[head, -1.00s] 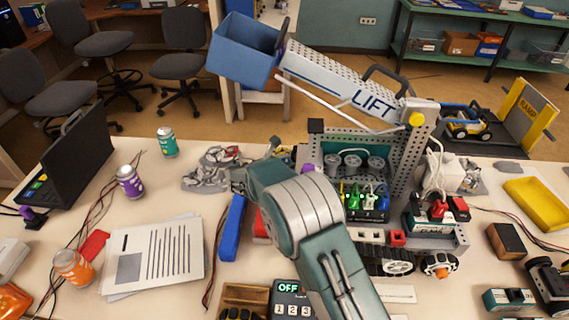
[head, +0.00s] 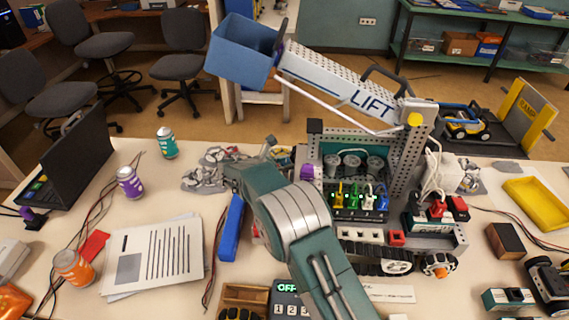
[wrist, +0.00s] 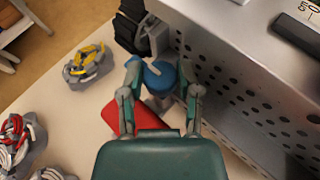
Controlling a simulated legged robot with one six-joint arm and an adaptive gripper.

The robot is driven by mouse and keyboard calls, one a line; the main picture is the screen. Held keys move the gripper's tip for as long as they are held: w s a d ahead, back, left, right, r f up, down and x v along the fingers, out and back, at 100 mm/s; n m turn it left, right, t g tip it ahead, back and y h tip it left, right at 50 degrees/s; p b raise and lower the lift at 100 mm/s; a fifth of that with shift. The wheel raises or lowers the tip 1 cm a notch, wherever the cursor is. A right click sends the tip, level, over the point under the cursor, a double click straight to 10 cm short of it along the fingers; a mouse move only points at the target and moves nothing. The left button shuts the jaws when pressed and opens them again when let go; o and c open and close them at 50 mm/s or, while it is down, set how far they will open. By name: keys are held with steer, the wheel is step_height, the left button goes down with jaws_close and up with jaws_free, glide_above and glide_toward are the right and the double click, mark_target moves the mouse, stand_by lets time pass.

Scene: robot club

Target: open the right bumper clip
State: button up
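My gripper (wrist: 161,72) is low beside the robot's grey perforated metal side (wrist: 235,100) in the wrist view. Its two fingers are apart, one on each side of a rounded blue piece (wrist: 160,78). I cannot tell whether they touch it, or whether it is the bumper clip. A red part (wrist: 121,114), possibly the bumper, lies below it, partly hidden by my gripper. In the head view my arm hides most of this area; the gripper (head: 250,158) is at the left of the lift robot (head: 360,185).
The lift arm (head: 340,88) carries a blue bin (head: 238,55) above the bench. Grey pieces with cables (head: 205,175) lie left of my gripper, with a blue bar (head: 231,228) and papers (head: 155,255) nearer. A black part (wrist: 140,30) stands just beyond my fingers.

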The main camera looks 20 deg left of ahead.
steer(key=o, duration=0.3)
steer(key=shift+a+f, duration=0.1)
steer(key=shift+a, duration=0.1)
steer(key=v, duration=1.2)
steer(key=shift+f, duration=0.2)
steer(key=shift+s, duration=0.1)
